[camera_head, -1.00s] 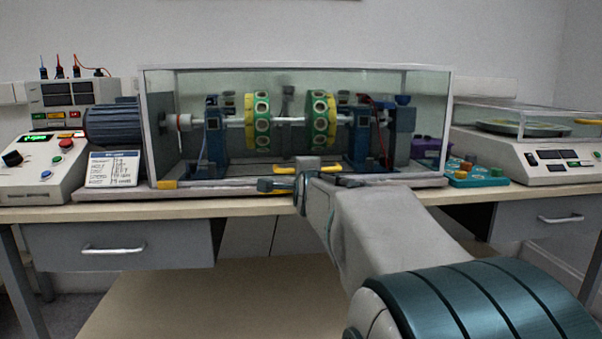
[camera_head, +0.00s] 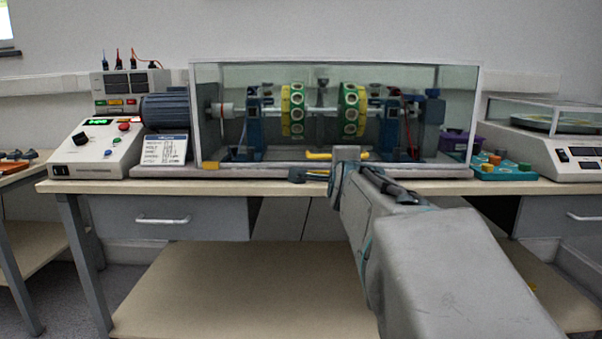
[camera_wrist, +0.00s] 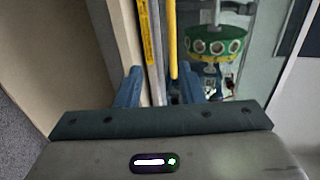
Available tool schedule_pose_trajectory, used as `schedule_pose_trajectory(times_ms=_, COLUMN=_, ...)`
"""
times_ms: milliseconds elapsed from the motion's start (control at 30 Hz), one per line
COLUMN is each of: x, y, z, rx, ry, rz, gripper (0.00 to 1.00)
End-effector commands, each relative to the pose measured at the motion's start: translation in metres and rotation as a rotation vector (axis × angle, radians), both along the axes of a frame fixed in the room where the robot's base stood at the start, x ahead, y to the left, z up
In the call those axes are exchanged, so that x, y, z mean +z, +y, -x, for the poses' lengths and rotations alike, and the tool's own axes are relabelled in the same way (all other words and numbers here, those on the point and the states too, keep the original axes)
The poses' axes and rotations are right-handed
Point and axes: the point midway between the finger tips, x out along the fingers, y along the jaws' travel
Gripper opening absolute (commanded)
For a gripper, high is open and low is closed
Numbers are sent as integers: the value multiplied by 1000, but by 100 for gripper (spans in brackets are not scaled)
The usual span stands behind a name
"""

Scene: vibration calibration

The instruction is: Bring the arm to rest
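My gripper (camera_wrist: 163,84) shows two blue fingers spread apart in the wrist view, with nothing clasped between them. A yellow bar (camera_wrist: 173,40) of the glass-cased rig runs up the picture just beyond the gap between the fingers. In the head view my arm reaches forward from the lower right, and the gripper (camera_head: 312,175) is low at the front edge of the rig, partly hidden by my wrist. The yellow bar (camera_head: 322,156) is just behind it there. I cannot tell whether they touch.
The clear case (camera_head: 477,110) holds green-and-yellow discs (camera_head: 353,112) on a shaft. It stands on the workbench (camera_head: 110,186). A control box (camera_head: 95,150) and sign (camera_head: 165,149) are to the left. A teal button block (camera_head: 505,170) and a turntable unit (camera_head: 560,150) are to the right.

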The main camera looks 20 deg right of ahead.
Motion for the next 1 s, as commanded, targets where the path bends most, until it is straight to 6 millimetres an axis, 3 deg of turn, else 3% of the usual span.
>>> schedule_pose_trajectory(times_ms=567, x=8, y=16, z=4, rx=26, ry=10, rz=12, gripper=35)
schedule_pose_trajectory(times_ms=767, x=26, y=29, z=16, rx=87, ry=128, rz=111, gripper=35)
schedule_pose_trajectory(times_ms=1000, x=40, y=49, z=42, rx=221, ry=337, rz=293, gripper=35)
